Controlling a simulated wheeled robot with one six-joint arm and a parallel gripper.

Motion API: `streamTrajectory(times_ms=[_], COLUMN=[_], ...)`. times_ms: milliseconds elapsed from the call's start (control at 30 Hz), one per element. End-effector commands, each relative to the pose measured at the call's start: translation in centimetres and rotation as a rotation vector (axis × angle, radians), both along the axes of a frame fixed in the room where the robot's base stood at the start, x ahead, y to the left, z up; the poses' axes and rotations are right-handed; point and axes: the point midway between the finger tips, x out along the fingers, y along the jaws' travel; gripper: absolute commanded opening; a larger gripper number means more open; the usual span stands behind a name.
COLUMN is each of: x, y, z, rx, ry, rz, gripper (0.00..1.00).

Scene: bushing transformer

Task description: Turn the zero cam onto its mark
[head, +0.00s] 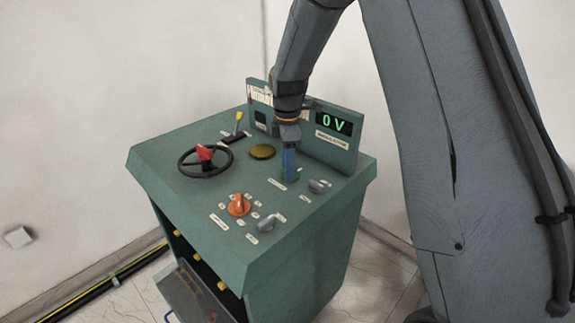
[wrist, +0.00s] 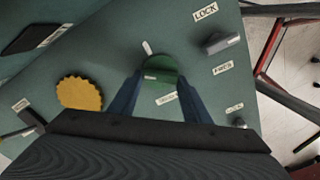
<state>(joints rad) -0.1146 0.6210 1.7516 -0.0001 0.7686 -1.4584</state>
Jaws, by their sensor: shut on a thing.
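The green round knob (wrist: 160,68), which I take to be the zero cam, sits on the sloped green panel between my gripper's blue fingers. My gripper (wrist: 160,80) is shut on its sides. A short white mark (wrist: 147,47) lies on the panel just beyond the knob's edge. A small pale line shows on the knob, left of its middle, and does not clearly line up with that mark. In the head view my gripper (head: 290,178) points down at the panel's right part and hides most of the knob. A label (wrist: 166,98) lies between the fingers, too small to read.
A yellow-brown scalloped disc (wrist: 80,93) is left of the fingers. A grey knob (wrist: 220,42) stands to the right, near a LOCK label (wrist: 205,11).

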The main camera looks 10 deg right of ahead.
Motion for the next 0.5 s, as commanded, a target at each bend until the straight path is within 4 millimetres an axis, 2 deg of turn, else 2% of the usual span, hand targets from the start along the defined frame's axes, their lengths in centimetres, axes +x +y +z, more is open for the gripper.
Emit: streamTrajectory(times_ms=[267,500], x=[0.09,0.24], y=[0.0,-0.03], z=[0.05,0.07], rx=[0.0,0.0], ry=[0.001,0.0], rz=[-0.124,-0.329], gripper=[0.21,0.21])
